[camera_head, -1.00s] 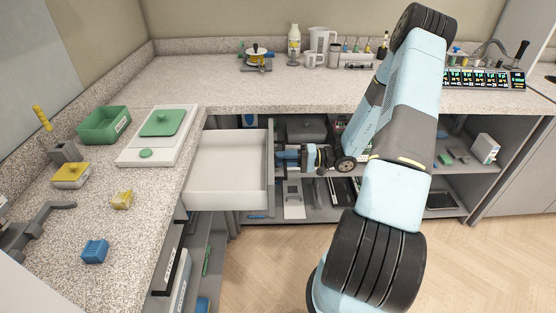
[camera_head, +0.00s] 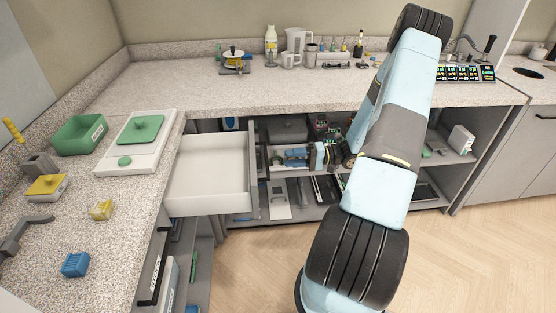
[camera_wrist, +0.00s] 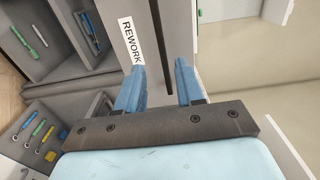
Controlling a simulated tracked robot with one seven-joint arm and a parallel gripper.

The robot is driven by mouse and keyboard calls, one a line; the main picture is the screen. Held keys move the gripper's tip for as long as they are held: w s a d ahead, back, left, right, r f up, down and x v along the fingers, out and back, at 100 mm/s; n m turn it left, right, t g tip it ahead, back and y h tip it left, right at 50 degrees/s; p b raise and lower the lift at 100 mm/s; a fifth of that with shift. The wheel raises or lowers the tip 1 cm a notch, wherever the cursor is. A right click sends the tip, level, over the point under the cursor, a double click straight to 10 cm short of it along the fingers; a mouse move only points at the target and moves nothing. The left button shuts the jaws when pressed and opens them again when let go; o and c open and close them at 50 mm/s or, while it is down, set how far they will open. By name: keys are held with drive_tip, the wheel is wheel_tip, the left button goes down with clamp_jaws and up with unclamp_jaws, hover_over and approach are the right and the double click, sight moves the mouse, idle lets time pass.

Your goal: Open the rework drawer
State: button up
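The rework drawer (camera_head: 208,172) is a white, empty drawer pulled out from under the left counter. In the wrist view its grey front (camera_wrist: 112,20) carries a white REWORK label (camera_wrist: 131,40) and a dark bar handle (camera_wrist: 160,40). My gripper (camera_head: 286,156) is just right of the drawer front in the head view, with a small gap to it. In the wrist view my gripper (camera_wrist: 158,82) has its two blue fingers apart, one on each side of the handle's line, with clear space between them. Neither finger appears to touch the handle.
Shelves with boxes and tools (camera_head: 290,185) lie under the back counter, behind my gripper. The left counter holds a green bin (camera_head: 79,135), a white board with a green lid (camera_head: 137,145) and a blue block (camera_head: 76,264). The wooden floor (camera_head: 250,270) in front is clear.

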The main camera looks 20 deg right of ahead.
drive_tip(key=v, duration=0.4)
drive_tip(key=shift+d, duration=0.35)
drive_tip(key=s+a+r+n+g+h, duration=0.1)
drive_tip(key=s+a+r+g+h, duration=0.2)
drive_tip(key=r, duration=0.4)
drive_tip(key=s+a+r+n+g+h, duration=0.1)
drive_tip(key=a+r+n+g+h, duration=0.1)
drive_tip(key=a+r+h, duration=0.3)
drive_tip(key=s+a+r+n+g+h, duration=0.1)
drive_tip(key=s+a+r+g+h, duration=0.2)
drive_tip(key=r, duration=0.5)
drive_tip(key=s+a+r+t+h, duration=0.2)
drive_tip(key=s+r+t+h, duration=0.1)
drive_tip(key=s+r, duration=0.4)
drive_tip(key=s+a+r+t+h, duration=0.3)
drive_tip(key=s+r+t, duration=0.2)
drive_tip(key=s+r, duration=0.2)
drive_tip(key=shift+s+a+r, duration=0.15)
drive_tip(key=shift+s+r, duration=0.05)
drive_tip(key=shift+r, duration=0.95)
drive_tip(key=shift+a, duration=0.1)
